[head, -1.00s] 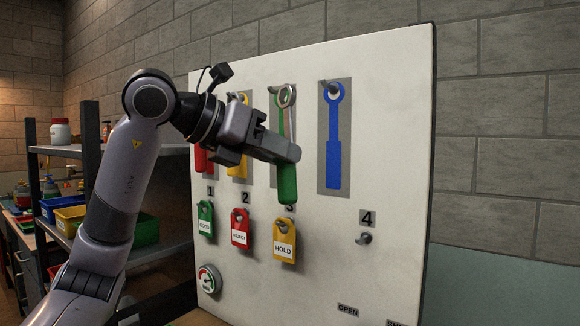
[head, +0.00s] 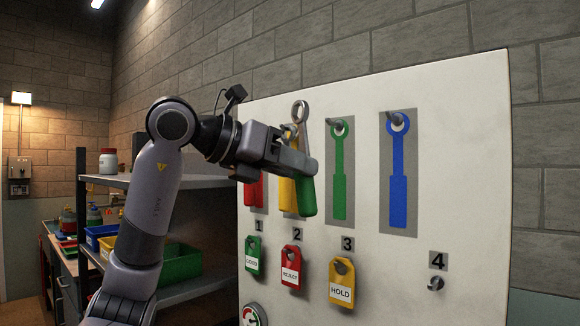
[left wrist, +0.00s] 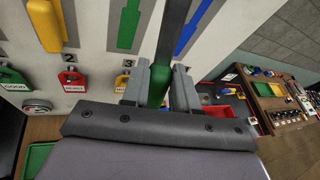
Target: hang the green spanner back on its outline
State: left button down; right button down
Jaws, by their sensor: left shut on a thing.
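The green spanner (head: 307,198) is upright in my left gripper (head: 303,168), its steel ring above the jaws and its green handle end below. In the left wrist view the jaws (left wrist: 160,88) are shut on its green handle (left wrist: 157,92), and its dark shaft runs up. The green outline (head: 340,180) is on a grey strip with a peg (head: 335,122) at its top. In the head view the spanner is left of this outline, overlapping the yellow spanner's place; it appears clear of the board. My right gripper is not in view.
The white board (head: 460,170) also carries a blue shape (head: 398,195) with a peg, a yellow spanner (head: 287,190) and a red one (head: 253,192), both partly hidden. Tags (head: 342,282) hang below, and peg 4 (head: 436,284) is bare. A dark shelf (head: 205,285) stands left.

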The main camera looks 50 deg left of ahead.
pick_arm(q)
jog(key=shift+w+a+f+p, duration=0.2)
jog(key=shift+w+p, duration=0.05)
jog(key=shift+w, duration=1.4)
jog(key=shift+w+a+f+p, duration=0.2)
jog(key=shift+w+p, duration=0.1)
jog(key=shift+w, duration=1.4)
jog(key=shift+w+a+f+p, duration=0.2)
jog(key=shift+w+p, duration=0.05)
jog(key=shift+w, duration=1.4)
jog(key=c, duration=0.8)
grip_release()
jog(key=shift+s+d+b, duration=0.2)
jog(key=shift+s+b, duration=0.3)
jog(key=shift+s, duration=1.25)
jog(key=shift+s+d+b, duration=0.2)
jog(key=shift+s+b, duration=0.3)
jog(key=shift+s, duration=1.2)
